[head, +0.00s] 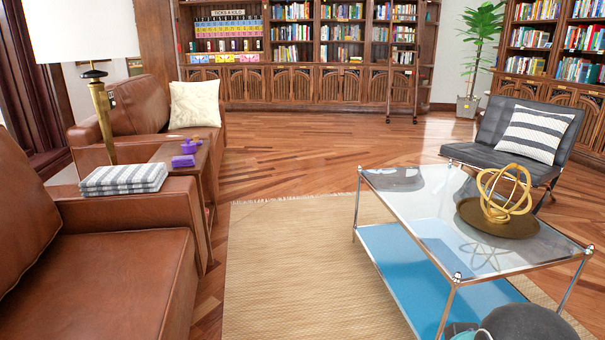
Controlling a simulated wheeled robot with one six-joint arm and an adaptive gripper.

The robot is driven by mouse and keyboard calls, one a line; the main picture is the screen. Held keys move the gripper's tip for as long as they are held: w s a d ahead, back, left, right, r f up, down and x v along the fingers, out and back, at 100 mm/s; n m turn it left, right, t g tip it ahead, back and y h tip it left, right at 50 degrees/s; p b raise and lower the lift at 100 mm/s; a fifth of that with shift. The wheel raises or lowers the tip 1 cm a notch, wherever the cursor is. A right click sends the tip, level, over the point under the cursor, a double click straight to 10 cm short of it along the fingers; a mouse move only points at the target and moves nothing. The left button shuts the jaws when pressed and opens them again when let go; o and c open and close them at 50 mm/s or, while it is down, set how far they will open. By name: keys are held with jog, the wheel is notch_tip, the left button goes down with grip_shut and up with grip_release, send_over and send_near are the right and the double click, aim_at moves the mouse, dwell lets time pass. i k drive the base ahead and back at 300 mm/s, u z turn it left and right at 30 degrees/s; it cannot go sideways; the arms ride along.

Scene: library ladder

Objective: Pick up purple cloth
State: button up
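A small purple folded item (183,161), which looks like the purple cloth, lies on the wooden side table (178,150) between the two brown leather seats. A second small purple thing (189,146) sits just behind it on the same table; its shape is too small to tell. My gripper's fingers are not in view, so I cannot see whether it is open or shut. A dark rounded part, apparently of my own arm, shows at the bottom right edge.
A folded striped cloth (124,178) lies on the near sofa (120,270) arm. A lamp (101,115) stands behind it. A glass-topped table (425,205) with a gold ornament (503,193) stands at right. The woven rug (290,270) between is clear.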

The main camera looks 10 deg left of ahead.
aim_at(187, 161)
jog(key=u, duration=0.15)
jog(key=i, duration=1.85)
jog(key=u, duration=1.05)
jog(key=i, duration=1.95)
jog(key=u, duration=0.85)
